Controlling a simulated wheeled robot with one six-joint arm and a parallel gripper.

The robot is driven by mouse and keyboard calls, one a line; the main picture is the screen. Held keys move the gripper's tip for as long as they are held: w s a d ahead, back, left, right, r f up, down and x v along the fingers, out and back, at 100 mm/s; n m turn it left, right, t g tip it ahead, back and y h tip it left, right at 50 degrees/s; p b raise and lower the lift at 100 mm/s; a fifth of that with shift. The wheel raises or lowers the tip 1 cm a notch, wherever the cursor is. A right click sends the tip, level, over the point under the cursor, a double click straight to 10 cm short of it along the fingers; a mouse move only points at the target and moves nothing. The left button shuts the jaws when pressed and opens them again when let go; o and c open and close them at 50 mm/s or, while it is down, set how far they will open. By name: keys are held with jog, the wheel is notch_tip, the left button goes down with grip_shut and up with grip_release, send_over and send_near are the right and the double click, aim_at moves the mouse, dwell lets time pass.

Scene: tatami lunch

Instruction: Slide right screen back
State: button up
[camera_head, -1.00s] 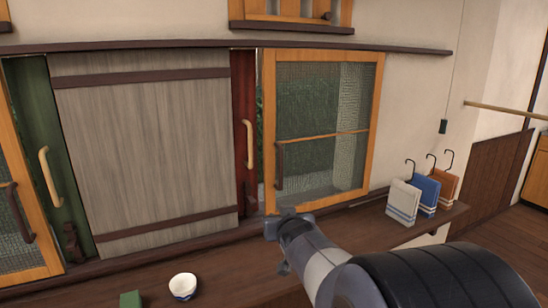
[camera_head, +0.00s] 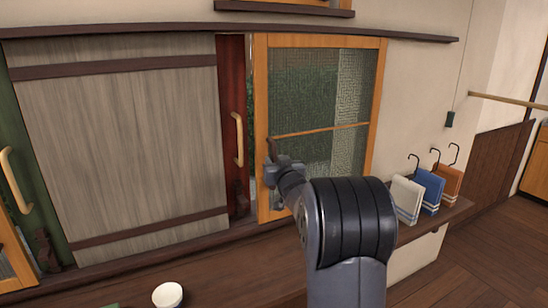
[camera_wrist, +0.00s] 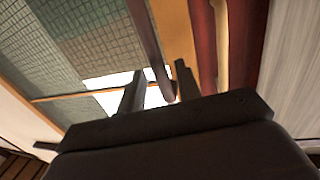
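The right screen (camera_head: 318,125) is an orange wooden frame with dark mesh, standing just right of the red panel, with a narrow gap between them. Its dark handle (camera_head: 271,151) is on the left stile, partly hidden by my gripper (camera_head: 284,164). In the wrist view the handle (camera_wrist: 148,42) runs down between the two fingers of my gripper (camera_wrist: 158,80). The fingers are apart, with a visible gap on the left of the handle; the right finger is close to it. Contact cannot be told.
A grey wooden shutter (camera_head: 125,150) and a red panel (camera_head: 232,95) with a pale handle (camera_head: 239,139) stand left of the screen. Folded cloths (camera_head: 428,190) hang at the right end of the dark counter (camera_head: 225,258). A white bowl (camera_head: 168,295) sits at the front.

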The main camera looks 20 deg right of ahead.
jog(key=shift+w+d, duration=0.2)
jog(key=shift+w, duration=1.05)
grip_shut()
